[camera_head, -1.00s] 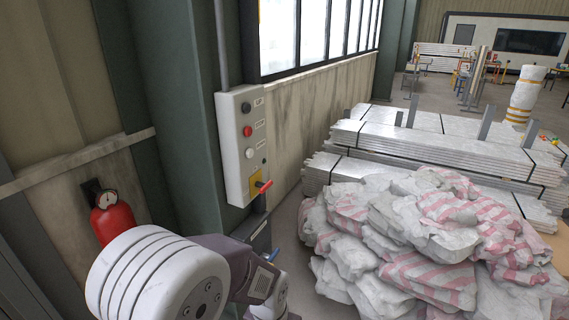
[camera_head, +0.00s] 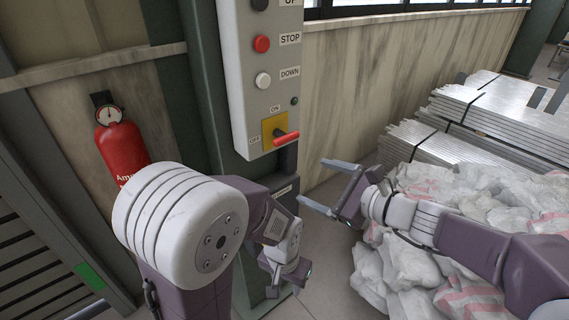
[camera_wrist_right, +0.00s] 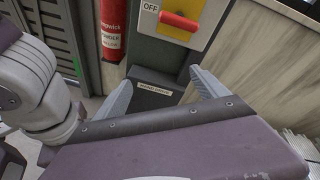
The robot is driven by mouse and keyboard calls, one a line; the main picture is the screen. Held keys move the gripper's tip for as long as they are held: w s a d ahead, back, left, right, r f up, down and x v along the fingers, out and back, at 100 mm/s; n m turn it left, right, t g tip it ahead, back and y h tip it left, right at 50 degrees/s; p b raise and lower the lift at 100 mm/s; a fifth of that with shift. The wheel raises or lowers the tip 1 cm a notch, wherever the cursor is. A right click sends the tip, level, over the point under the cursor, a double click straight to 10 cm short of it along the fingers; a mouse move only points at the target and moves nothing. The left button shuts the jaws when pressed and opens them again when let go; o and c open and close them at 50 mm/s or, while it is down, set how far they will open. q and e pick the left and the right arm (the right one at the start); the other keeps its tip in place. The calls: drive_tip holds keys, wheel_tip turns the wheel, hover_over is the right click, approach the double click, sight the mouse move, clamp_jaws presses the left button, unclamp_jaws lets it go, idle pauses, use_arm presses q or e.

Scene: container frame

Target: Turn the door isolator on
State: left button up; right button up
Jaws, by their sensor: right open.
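The door isolator is a red handle (camera_head: 286,138) on a yellow plate (camera_head: 268,127), low on the grey control box (camera_head: 243,75). The handle lies about level, with the ON label above the plate and OFF at its left. It also shows at the top of the right wrist view (camera_wrist_right: 180,22). My right gripper (camera_head: 312,181) is open and empty, below and right of the handle and apart from it. In the right wrist view its two fingers (camera_wrist_right: 160,76) are spread below the handle. My left gripper (camera_head: 287,276) hangs low below the box; its fingers are too unclear to judge.
A red fire extinguisher (camera_head: 121,149) hangs on the wall at left. Stop (camera_head: 262,43) and down (camera_head: 263,80) buttons sit above the isolator. White sacks (camera_head: 480,195) and stacked metal planks (camera_head: 500,110) fill the right side. Space in front of the box is free.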

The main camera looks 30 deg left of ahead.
sight(289, 140)
use_arm(q)
drive_tip(key=shift+d+f, duration=0.1)
drive_tip(key=shift+f, duration=0.6)
use_arm(e)
drive_tip(key=w+a+r+m+y, duration=0.1)
drive_tip(key=a, duration=0.3)
drive_tip(key=w+a+r+m+t+y, duration=0.1)
drive_tip(key=w+a+r, duration=0.1)
drive_tip(key=a, duration=0.1)
drive_tip(key=w+a+r+m+t, duration=0.1)
drive_tip(key=w+a+r, duration=0.1)
drive_tip(key=a, duration=0.2)
drive_tip(key=shift+w+a+r+m+y, duration=0.2)
drive_tip(key=shift+w+a+m+y, duration=0.05)
drive_tip(key=shift+a+m+y, duration=0.15)
